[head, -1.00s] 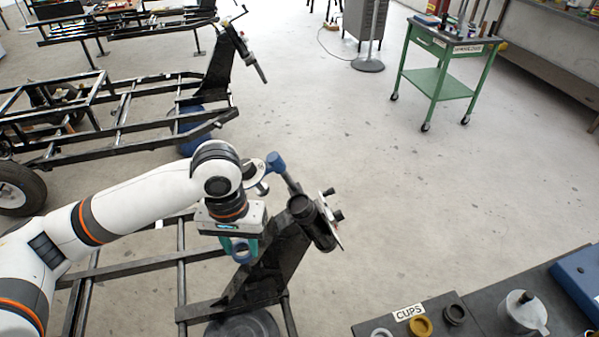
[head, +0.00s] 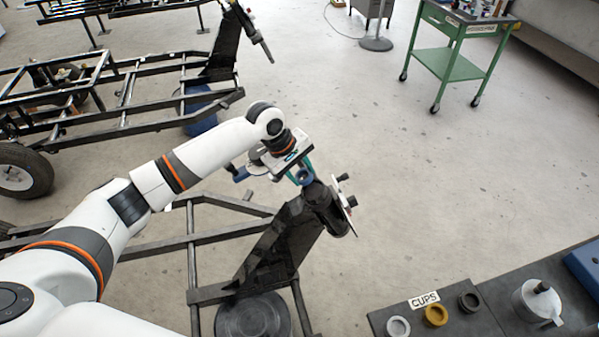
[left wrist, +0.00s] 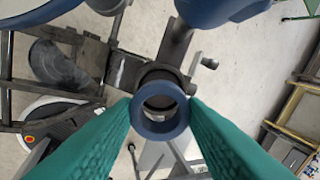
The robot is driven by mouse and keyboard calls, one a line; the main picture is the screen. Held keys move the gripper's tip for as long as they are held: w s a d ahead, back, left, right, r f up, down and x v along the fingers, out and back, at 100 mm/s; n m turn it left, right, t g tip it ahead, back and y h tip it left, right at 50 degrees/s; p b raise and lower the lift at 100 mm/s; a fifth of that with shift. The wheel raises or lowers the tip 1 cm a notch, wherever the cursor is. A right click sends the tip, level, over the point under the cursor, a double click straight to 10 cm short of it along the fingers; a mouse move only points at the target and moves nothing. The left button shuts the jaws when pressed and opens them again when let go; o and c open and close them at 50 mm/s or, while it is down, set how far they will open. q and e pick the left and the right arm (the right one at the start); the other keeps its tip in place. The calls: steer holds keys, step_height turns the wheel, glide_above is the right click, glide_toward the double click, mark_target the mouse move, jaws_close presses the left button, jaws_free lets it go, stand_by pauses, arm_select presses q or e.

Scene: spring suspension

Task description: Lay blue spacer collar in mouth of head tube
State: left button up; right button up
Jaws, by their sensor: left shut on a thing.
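My left gripper (head: 304,172) has teal fingers shut on the blue spacer collar (head: 306,179). It holds the collar close to the upper end of the dark head tube (head: 326,208), which tilts at the front of the black frame. In the left wrist view the collar (left wrist: 160,131) is a ring gripped between the fingertips (left wrist: 160,104). The dark tube mouth (left wrist: 164,76) shows just behind and through the ring, roughly lined up with it. I cannot tell whether the collar touches the rim. My right gripper is in neither view.
A dark bench at lower right bears a grey cup (head: 398,326), a yellow cup (head: 436,314) and a dark cup (head: 469,301) beside a CUPS label (head: 424,299). A second frame (head: 130,118) stands at left. A green cart (head: 452,60) stands behind. The middle floor is clear.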

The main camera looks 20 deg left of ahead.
mark_target(308, 193)
arm_select(q)
steer(key=shift+w+d+f+b, duration=0.1)
steer(key=shift+d+f+b, duration=0.1)
steer(key=shift+f+b, duration=0.45)
steer(key=shift+w+d+f+b, duration=0.15)
steer(key=shift+f+b, duration=0.45)
steer(key=shift+b, duration=0.4)
steer(key=shift+d+f+b, duration=0.2)
steer(key=shift+f+b, duration=0.1)
steer(key=shift+b, duration=0.2)
steer(key=shift+w+d+f, duration=0.1)
steer(key=shift+w+f, duration=0.05)
steer(key=shift+f, duration=0.1)
steer(key=shift+w+d+f, duration=0.15)
steer(key=shift+d+f, duration=0.05)
steer(key=shift+f, duration=0.35)
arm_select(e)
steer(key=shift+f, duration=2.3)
arm_select(q)
steer(key=o, duration=1)
steer(key=shift+o, duration=0.2)
